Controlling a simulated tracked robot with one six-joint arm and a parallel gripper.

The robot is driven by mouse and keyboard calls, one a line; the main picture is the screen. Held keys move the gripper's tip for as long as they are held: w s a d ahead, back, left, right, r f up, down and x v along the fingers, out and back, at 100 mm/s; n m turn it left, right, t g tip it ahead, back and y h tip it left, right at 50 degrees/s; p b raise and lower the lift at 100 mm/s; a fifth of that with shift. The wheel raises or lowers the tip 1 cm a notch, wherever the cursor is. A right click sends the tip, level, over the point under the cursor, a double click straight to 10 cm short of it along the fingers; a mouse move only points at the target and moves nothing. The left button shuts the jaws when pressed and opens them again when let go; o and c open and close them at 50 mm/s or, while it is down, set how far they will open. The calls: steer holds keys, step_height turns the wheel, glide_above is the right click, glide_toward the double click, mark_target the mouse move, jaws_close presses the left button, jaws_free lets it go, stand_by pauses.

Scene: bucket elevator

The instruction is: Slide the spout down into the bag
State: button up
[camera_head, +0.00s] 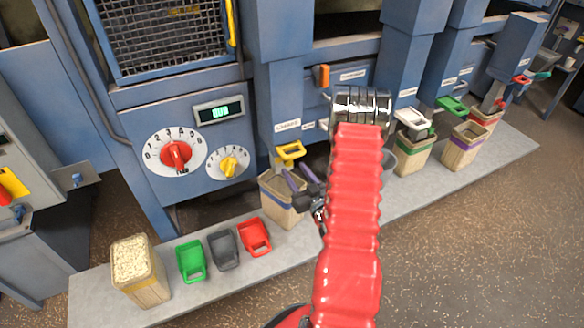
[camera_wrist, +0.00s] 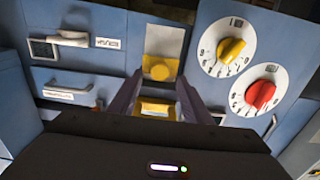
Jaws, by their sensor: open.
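The yellow spout (camera_head: 290,152) sits at the front of the blue machine, above a tan bag (camera_head: 280,209) on the ledge. In the head view its lower end is above the bag's open top. My gripper (camera_head: 304,180) is open in front of the spout and over the bag's right side. In the wrist view the spout (camera_wrist: 161,69) shows between and just beyond my two open fingers (camera_wrist: 158,82), with a second yellow part lower between them. I cannot tell whether the fingers touch it. My red arm hides what lies behind it.
A filled bag (camera_head: 142,281) and green, grey and red scoop-like parts (camera_head: 223,249) stand on the ledge at left. A red dial (camera_head: 175,155) and a yellow dial (camera_head: 229,163) are on the machine. Other bags under white, green and red spouts stand at right.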

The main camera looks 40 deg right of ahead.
mark_target(289, 164)
steer(key=shift+x, duration=1.6)
steer(key=shift+c, duration=0.5)
jaws_close()
